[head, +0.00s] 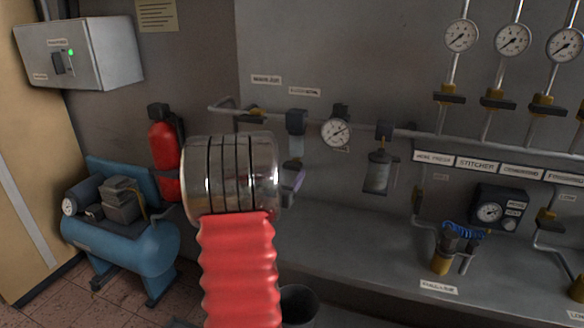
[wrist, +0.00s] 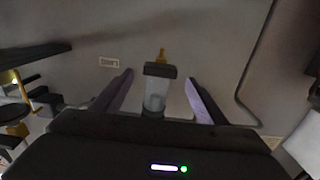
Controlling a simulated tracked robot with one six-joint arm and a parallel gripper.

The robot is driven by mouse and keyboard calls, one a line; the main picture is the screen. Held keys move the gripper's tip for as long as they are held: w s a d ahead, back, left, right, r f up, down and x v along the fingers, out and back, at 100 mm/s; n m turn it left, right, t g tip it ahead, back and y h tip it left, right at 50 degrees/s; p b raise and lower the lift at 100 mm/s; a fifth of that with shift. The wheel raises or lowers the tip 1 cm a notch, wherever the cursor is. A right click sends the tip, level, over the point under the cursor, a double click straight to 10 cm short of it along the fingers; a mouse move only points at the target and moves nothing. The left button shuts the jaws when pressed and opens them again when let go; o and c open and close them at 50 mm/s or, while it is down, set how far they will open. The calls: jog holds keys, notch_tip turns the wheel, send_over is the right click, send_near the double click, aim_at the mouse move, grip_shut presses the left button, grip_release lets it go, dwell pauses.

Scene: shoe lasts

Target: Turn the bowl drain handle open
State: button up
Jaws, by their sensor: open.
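A clear filter bowl (wrist: 154,96) with a dark block (wrist: 160,70) at one end stands between my fingers in the wrist view. A small brass-yellow piece (wrist: 161,55) projects past the dark block; it may be the drain handle, but its setting is too small to read. My gripper (wrist: 158,96) is open, with a purple finger on each side of the bowl and visible gaps. My arm hides the bowl's lower end there.
A pressure gauge (head: 336,132) and a second filter (head: 379,172) hang to the right on the same pipe (head: 410,133). A red extinguisher (head: 164,148) and a blue compressor (head: 120,240) stand left. A grey ledge (head: 350,250) runs below.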

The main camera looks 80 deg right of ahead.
aim_at(291, 168)
jog(key=d, duration=0.5)
jog(key=shift+s+d, duration=0.3)
jog(key=shift+d, duration=0.1)
jog(key=shift+c, duration=0.4)
jog(key=c, duration=1)
jog(key=shift+n, duration=0.3)
jog(key=shift+w+n, duration=0.1)
jog(key=shift+n, duration=0.3)
jog(key=o, duration=1.1)
